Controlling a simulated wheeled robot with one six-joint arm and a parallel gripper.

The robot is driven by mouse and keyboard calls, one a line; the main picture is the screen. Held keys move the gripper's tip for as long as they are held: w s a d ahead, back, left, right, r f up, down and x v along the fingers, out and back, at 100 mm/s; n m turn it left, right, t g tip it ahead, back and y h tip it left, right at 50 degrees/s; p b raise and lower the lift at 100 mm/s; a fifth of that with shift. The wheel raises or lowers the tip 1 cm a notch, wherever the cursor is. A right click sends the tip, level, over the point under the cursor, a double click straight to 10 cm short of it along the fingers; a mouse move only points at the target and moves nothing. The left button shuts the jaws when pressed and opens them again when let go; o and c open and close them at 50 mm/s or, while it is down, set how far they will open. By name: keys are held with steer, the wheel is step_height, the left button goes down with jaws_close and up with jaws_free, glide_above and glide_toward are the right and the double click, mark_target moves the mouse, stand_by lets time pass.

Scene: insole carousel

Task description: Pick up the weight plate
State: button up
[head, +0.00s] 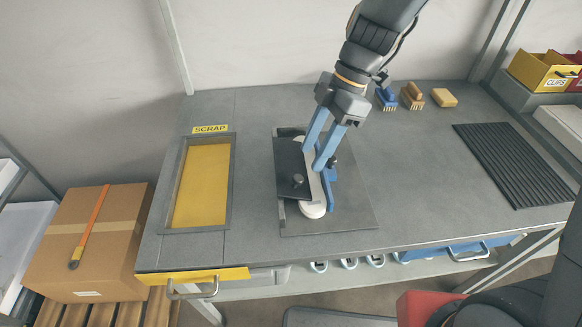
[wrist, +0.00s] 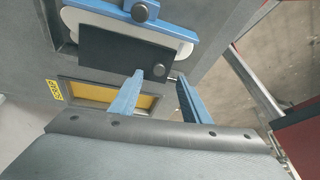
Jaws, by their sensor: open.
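The weight plate (head: 289,165) is a dark, flat rectangle with a round knob (head: 298,180). It lies over part of a white insole (head: 313,208) beside a blue bar (head: 331,190) with its own dark knob. My gripper (head: 312,161) is open and empty, with its blue fingers pointing down near the plate. In the wrist view the plate (wrist: 105,46) lies beyond my gripper (wrist: 160,76), and its knob shows between the two fingertips. I cannot tell the exact height of the fingertips above the plate.
A yellow scrap recess (head: 201,185) lies left of the dark mat (head: 350,212). Blue, brown and yellow small items (head: 413,95) stand at the back. A ribbed black mat (head: 518,160) lies at right. The bench between the two mats is clear.

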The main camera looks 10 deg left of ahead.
mark_target(299, 177)
steer(key=shift+a+p+x, duration=0.2)
steer(key=shift+p+x, duration=0.85)
steer(key=shift+x, duration=2.5)
steer(key=shift+r, duration=0.1)
jaws_close()
